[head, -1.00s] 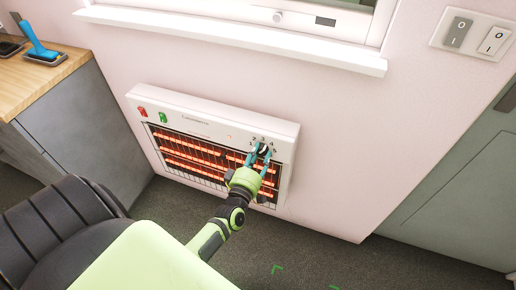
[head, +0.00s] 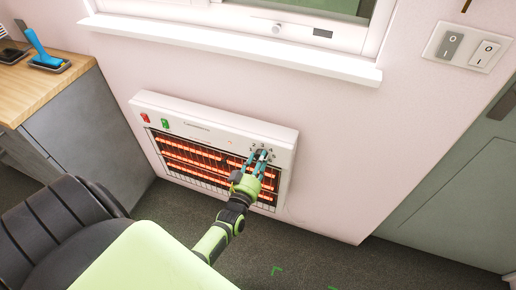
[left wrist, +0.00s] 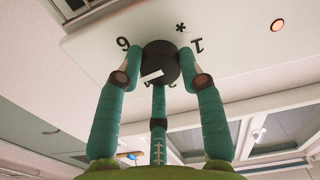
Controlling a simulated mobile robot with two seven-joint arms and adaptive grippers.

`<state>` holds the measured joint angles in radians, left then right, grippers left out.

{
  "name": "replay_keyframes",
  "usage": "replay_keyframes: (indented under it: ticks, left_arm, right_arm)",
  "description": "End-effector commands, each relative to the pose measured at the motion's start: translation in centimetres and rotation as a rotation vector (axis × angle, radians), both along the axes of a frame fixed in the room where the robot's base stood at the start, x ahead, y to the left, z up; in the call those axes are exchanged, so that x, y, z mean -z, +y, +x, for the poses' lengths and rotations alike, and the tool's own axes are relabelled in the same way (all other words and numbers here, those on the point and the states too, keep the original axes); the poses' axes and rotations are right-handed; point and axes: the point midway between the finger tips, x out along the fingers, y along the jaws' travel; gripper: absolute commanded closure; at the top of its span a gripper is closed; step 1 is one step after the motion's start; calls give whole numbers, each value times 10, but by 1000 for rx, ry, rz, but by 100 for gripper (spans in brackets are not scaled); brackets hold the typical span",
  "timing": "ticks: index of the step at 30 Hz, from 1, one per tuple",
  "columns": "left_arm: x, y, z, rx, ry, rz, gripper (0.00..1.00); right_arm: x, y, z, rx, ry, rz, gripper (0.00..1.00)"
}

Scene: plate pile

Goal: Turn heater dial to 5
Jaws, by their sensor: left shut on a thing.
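The white heater (head: 205,112) is mounted low on the wall in the head view, with orange-red glowing bars behind a grille. Its dial sits at the right end of the front panel, mostly hidden by my fingers there. In the left wrist view the dial (left wrist: 160,62) is a round black knob with a white pointer mark. A 6, a star and a 1 show inverted around it; the lower numbers are mostly covered, so I cannot tell the exact setting. My left gripper (head: 261,157) has teal fingers closed around the dial, touching its sides. My right gripper is not in view.
A red switch (head: 146,117) and a green switch (head: 165,123) are on the heater's left end. A grey cabinet with a wooden top (head: 45,88) stands at left. A windowsill (head: 235,47) juts out above.

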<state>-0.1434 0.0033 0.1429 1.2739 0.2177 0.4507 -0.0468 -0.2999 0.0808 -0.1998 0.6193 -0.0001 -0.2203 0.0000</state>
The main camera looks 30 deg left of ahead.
Motion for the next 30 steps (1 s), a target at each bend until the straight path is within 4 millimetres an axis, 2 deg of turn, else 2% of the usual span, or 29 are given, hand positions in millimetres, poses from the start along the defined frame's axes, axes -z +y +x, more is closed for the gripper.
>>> replay_keyframes:
  ticks: [1,9,24,25,26,27,30]
  left_arm:
    - [4,-4,0,7,19,16,94]
    - [6,-4,-1,5,41,100,94]
    - [8,-3,-3,5,48,118,94]
    - [8,-3,-3,5,48,118,57]
    - [8,-3,-3,5,48,118,45]
    - [8,-3,-3,4,47,118,38]
    - [6,-2,-2,2,44,119,38]
  right_arm:
    - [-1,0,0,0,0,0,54]
    - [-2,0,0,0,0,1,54]
    - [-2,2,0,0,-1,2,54]
    - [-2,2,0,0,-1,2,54]
    - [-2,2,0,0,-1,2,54]
    - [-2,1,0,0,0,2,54]
    - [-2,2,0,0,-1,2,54]
